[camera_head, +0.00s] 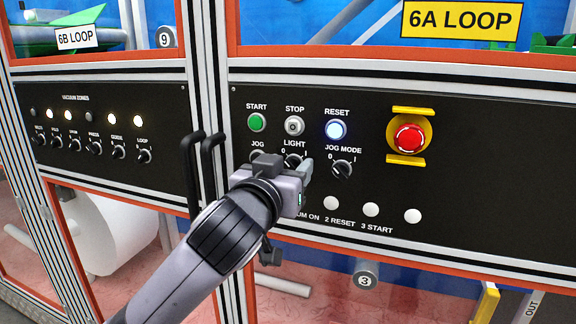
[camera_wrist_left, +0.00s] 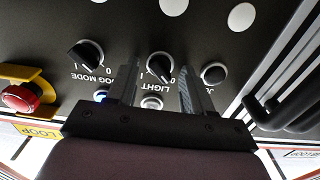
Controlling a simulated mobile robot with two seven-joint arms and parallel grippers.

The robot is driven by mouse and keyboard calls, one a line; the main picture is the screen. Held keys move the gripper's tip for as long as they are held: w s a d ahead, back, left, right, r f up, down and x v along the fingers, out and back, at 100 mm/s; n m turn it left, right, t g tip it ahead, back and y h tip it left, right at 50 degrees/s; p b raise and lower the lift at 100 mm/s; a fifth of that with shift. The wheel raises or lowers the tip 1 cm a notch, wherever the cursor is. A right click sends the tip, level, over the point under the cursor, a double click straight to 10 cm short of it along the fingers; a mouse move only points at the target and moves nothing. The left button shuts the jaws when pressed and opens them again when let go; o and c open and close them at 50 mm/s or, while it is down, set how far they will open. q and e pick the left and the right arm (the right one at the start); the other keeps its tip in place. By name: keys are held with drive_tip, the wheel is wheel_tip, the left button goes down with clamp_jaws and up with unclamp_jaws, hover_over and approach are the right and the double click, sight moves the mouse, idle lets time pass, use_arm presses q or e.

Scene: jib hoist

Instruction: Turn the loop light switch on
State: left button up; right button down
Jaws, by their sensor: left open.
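The light switch is a black rotary knob marked 0 and 1 under the LIGHT label on the black 6A LOOP panel. In the head view my left gripper (camera_head: 300,172) covers most of it. In the left wrist view, which shows the panel upside down, the knob (camera_wrist_left: 160,66) appears between the two spread fingertips of my left gripper (camera_wrist_left: 158,68). Its handle seems slanted toward the 0 side. The gripper is open, one finger on either side of the knob in the picture; contact is not visible. My right gripper is not in view.
The JOG MODE knob (camera_head: 342,168) is just right of the light switch. START (camera_head: 256,122), STOP (camera_head: 294,125) and lit RESET (camera_head: 336,130) buttons sit above. A red emergency stop (camera_head: 408,138) is farther right. Black door handles (camera_head: 211,165) stick out at left.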

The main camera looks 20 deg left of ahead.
use_arm(q)
drive_tip(key=c, duration=0.9)
drive_tip(key=shift+c, duration=0.2)
drive_tip(key=shift+m, duration=0.4)
drive_tip(key=m, duration=0.3)
drive_tip(key=shift+d+m, duration=0.1)
drive_tip(key=shift+m, duration=0.3)
drive_tip(key=m, duration=0.9)
drive_tip(key=shift+f, duration=0.1)
drive_tip(key=m, duration=0.4)
drive_tip(key=shift+d, duration=0.1)
drive_tip(key=shift+m, duration=0.3)
